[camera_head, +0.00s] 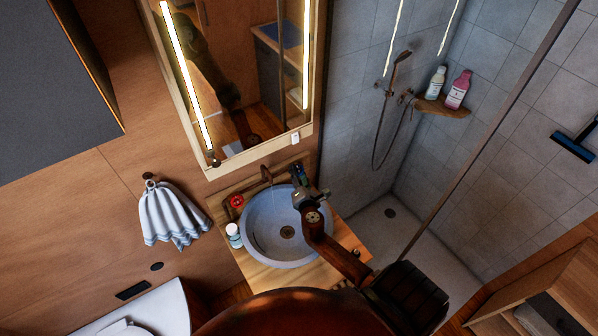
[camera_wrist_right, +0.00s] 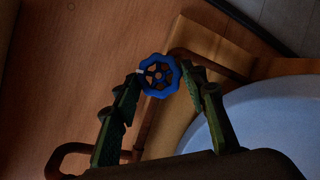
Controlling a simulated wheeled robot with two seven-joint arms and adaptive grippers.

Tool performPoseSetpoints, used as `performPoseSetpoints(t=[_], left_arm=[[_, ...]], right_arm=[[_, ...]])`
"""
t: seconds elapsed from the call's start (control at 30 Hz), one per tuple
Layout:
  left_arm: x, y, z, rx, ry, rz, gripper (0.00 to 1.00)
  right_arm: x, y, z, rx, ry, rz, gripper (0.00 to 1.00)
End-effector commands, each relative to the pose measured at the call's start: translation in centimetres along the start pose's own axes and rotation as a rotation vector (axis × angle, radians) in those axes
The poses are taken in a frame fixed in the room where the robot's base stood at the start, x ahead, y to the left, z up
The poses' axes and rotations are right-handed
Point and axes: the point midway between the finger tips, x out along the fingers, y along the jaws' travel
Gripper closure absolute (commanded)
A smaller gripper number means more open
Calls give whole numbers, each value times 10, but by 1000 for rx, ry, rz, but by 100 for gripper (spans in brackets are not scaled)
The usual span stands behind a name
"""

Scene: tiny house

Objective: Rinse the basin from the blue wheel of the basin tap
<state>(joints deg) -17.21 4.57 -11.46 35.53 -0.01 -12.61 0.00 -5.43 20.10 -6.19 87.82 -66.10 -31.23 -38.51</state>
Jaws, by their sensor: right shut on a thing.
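The round blue-grey basin (camera_head: 262,243) stands on a wooden counter; its rim also shows in the right wrist view (camera_wrist_right: 225,110). The red wheel (camera_head: 236,201) is left of the spout. The blue wheel (camera_wrist_right: 160,75) sits between the green fingertips of my right gripper (camera_head: 299,174), which is shut on it at the back right of the basin. In the head view the gripper mostly hides this wheel. My left gripper is not in view.
A lit mirror cabinet (camera_head: 208,168) hangs just above the tap. A small white-and-teal bottle (camera_head: 234,236) stands left of the basin. A towel (camera_head: 168,214) hangs on the left wall. A glass shower edge (camera_head: 480,150) rises to the right.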

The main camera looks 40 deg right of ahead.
Motion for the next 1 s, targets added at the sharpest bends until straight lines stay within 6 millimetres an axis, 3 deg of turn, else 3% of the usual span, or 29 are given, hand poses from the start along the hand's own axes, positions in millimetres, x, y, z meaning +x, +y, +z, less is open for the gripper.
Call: performPoseSetpoints(t=[0.2, 0.8, 0.83, 1.0], left_arm=[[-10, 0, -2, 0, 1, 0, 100], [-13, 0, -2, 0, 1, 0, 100], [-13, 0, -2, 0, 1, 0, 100], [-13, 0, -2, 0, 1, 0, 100]], right_arm=[[0, 2, 2, 77, -3, -37, 85], [0, 1, 2, 109, -3, -53, 85], [0, 1, 2, 109, -3, -53, 58], [0, 1, 1, 108, -2, -52, 47]])
